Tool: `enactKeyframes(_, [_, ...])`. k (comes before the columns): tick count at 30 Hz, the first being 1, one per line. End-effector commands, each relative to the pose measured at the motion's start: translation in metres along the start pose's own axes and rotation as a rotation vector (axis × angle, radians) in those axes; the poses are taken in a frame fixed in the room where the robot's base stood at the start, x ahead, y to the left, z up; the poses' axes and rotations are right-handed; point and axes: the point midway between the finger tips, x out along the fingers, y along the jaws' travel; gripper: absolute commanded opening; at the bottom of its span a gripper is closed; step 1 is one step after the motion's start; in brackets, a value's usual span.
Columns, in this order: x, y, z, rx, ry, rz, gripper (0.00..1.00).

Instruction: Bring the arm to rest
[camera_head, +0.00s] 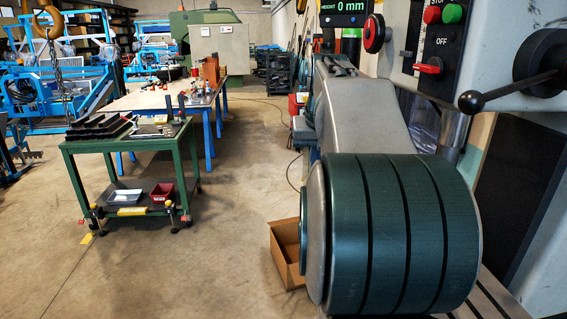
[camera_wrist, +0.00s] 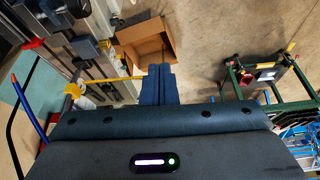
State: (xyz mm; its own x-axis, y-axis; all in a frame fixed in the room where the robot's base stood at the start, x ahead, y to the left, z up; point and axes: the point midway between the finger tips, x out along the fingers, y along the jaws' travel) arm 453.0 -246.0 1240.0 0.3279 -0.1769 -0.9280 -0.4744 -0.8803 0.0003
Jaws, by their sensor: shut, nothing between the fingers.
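My gripper (camera_wrist: 159,70) shows in the wrist view as two dark blue fingers side by side at the upper middle. They are pressed together with no visible gap and nothing between them. The fingertips appear in front of the near edge of an open cardboard box (camera_wrist: 146,43); I cannot tell the height between them. In the head view my gripper is not visible. My arm's large green and grey links fill the lower right there and hide part of the box (camera_head: 282,262) on the floor.
A grey machine with a control panel (camera_head: 432,40) and a black-knobbed lever (camera_head: 510,88) stands close at the right. A green cart (camera_head: 125,146) stands at the left, also in the wrist view (camera_wrist: 278,107). A long workbench (camera_head: 150,97) is behind. The floor between is clear.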

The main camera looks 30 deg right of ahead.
Motion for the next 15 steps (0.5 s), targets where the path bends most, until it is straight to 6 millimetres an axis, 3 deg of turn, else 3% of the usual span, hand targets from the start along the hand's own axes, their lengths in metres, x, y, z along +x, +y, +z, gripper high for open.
enactKeyframes(8, [0.002,-0.004,0.006,-0.008,-0.007,-0.015,0.00])
enactKeyframes(11, [0.012,-0.019,0.025,-0.032,-0.027,-0.055,0.00])
enactKeyframes(15, [0.031,-0.057,0.076,-0.104,-0.066,-0.133,0.00])
